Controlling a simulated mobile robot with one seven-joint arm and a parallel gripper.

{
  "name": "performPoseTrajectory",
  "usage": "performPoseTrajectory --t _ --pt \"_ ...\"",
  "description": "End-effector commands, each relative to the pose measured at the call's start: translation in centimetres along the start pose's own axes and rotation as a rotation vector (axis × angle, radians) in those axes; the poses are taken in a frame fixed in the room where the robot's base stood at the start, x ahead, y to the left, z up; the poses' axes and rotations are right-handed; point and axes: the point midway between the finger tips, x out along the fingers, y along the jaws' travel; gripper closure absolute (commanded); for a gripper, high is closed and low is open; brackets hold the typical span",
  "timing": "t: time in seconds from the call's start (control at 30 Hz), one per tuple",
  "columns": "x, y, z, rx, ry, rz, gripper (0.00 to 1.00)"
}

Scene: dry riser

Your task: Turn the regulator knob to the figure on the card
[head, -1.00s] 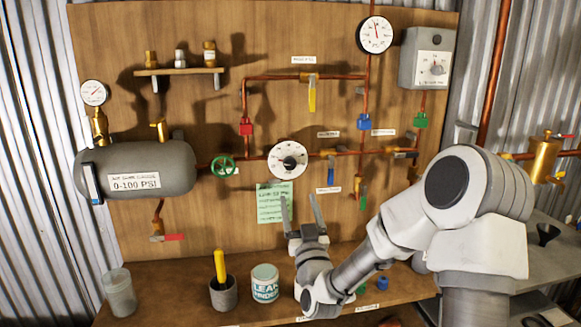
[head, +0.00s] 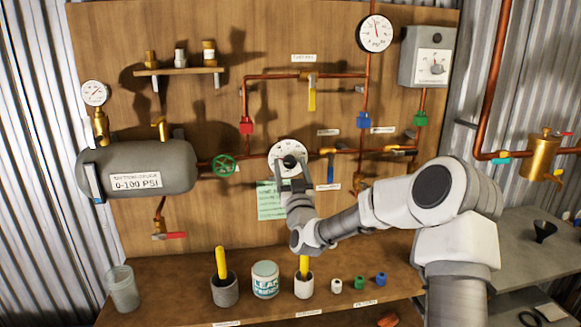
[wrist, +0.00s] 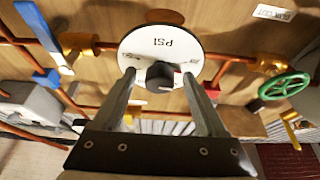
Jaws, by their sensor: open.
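The regulator knob (wrist: 160,76) is black with a red and white mark, in the middle of a round white dial marked PSI (wrist: 160,48). In the head view the dial (head: 279,149) sits on the copper pipe at the middle of the board. My gripper (head: 292,168) is open in front of the dial's lower part. In the wrist view its fingers (wrist: 163,82) stand on both sides of the knob; I cannot tell if they touch it. The green card (head: 270,207) hangs below the dial, partly covered by my gripper, and its writing is too small to read.
A green valve wheel (head: 223,165) and the grey tank (head: 140,168) are left of the dial. A blue-handled valve (head: 330,168) is close on its right. Cups, a white tub (head: 265,279) and small coloured caps stand on the bench below.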

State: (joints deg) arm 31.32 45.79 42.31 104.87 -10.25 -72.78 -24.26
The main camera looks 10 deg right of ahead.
Motion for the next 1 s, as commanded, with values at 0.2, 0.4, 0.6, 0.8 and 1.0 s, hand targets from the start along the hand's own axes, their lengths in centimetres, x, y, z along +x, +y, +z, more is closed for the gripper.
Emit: performPoseTrajectory --t 0.2,0.4,0.6,0.8,1.0 --pt "-0.03 -0.01 0.02 0.000 0.000 0.000 0.38" --pt "-0.04 -0.01 0.02 0.000 0.000 0.000 0.74" --pt "-0.05 -0.02 0.03 0.000 -0.001 0.000 1.00" --pt "-0.10 -0.05 0.12 0.012 0.000 0.004 1.00" --pt "-0.19 -0.16 0.29 0.077 0.002 0.031 1.00"
